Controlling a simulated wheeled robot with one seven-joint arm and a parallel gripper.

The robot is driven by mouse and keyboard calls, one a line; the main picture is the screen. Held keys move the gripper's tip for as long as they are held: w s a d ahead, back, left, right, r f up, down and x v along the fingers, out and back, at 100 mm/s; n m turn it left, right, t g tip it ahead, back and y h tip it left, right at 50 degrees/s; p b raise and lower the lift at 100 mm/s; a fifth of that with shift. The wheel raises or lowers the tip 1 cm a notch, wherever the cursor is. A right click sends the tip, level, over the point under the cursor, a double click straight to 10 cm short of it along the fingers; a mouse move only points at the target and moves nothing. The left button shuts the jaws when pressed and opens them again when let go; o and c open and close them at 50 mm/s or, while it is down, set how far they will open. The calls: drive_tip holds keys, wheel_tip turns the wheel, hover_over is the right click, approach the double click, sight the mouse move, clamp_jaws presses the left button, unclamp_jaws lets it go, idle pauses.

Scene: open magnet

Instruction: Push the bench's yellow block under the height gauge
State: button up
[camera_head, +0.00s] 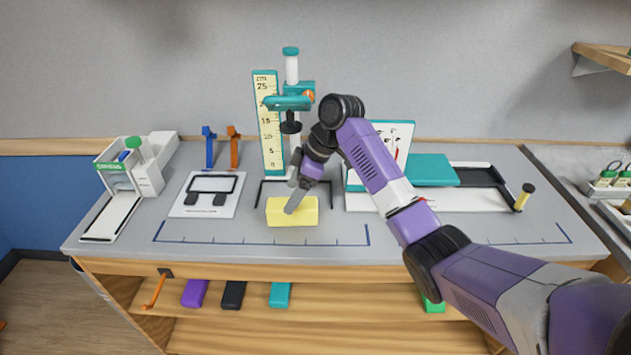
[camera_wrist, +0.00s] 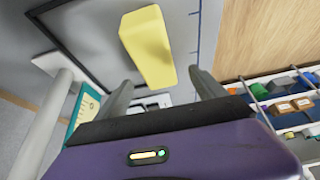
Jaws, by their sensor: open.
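The yellow block (camera_head: 281,218) lies on the bench, in front of the height gauge (camera_head: 290,102), whose teal arm and dark tip are raised above the bench. The gauge has a yellow scale board (camera_head: 266,120) behind it. My gripper (camera_head: 291,207) points down at the block, its finger overlapping the block's top in the head view. In the wrist view the block (camera_wrist: 145,42) appears beyond the two spread fingers (camera_wrist: 162,92), not between them. I cannot tell whether a finger touches it. A dark frame line (camera_wrist: 68,43) on the bench runs beside the block.
A white panel (camera_head: 207,208) with dark pads lies left of the block. A teal block (camera_head: 432,170) and white track (camera_head: 470,198) are to the right. Blue (camera_head: 209,147) and orange (camera_head: 233,147) stands are at the back.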

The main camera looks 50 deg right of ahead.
drive_tip(key=shift+s+d+r+n+g+h, duration=0.1)
drive_tip(key=shift+s+d+n+g+h, duration=0.25)
drive_tip(key=shift+s+d, duration=0.6)
drive_tip(key=shift+w+d, duration=0.1)
drive_tip(key=shift+w, duration=0.05)
drive_tip(key=shift+p+x, duration=0.65)
drive_tip(key=shift+x, duration=3.3)
drive_tip(key=c, duration=1.4)
